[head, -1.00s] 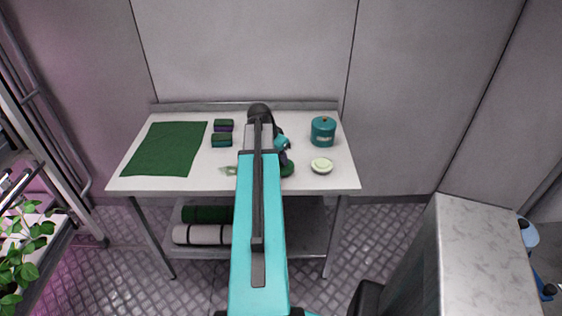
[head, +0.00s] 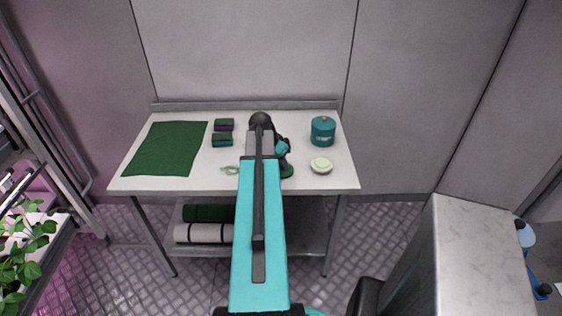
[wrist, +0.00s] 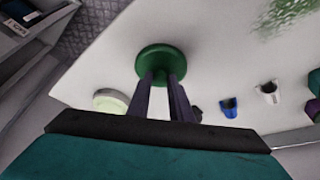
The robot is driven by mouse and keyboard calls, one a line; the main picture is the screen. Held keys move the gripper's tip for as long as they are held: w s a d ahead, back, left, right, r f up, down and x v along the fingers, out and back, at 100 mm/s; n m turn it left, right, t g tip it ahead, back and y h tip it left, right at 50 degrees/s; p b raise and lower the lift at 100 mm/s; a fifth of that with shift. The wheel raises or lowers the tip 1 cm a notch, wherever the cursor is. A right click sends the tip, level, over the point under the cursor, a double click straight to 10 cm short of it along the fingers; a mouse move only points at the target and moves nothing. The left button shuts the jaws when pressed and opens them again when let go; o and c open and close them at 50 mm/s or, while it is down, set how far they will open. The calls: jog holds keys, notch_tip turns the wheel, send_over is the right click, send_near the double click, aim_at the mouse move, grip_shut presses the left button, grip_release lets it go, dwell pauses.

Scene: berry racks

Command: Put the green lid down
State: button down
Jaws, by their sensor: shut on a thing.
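My gripper (wrist: 162,82) is shut on the green lid, with its two dark fingers at the knob on top. The round green lid (wrist: 160,62) is over the white table (wrist: 105,62), near its edge. I cannot tell whether it touches the tabletop. In the head view, a sliver of the lid (head: 288,171) shows beside my arm, which hides the rest and the fingertips.
A pale green round item (head: 321,165) stands right of the lid, with a teal canister (head: 323,131) behind it. A green cloth (head: 167,148) covers the left. Two small boxes (head: 222,140) (head: 224,125) and a pale green scrap (head: 230,170) lie between. Rolls (head: 203,233) lie on the shelf below.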

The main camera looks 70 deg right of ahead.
jog(key=shift+f, duration=0.2)
jog(key=shift+f, duration=0.15)
jog(key=c, duration=1.6)
grip_release()
jog(key=shift+r, duration=0.25)
jog(key=shift+b+v, duration=1.35)
jog(key=shift+v, duration=4.55)
jog(key=shift+a, duration=0.1)
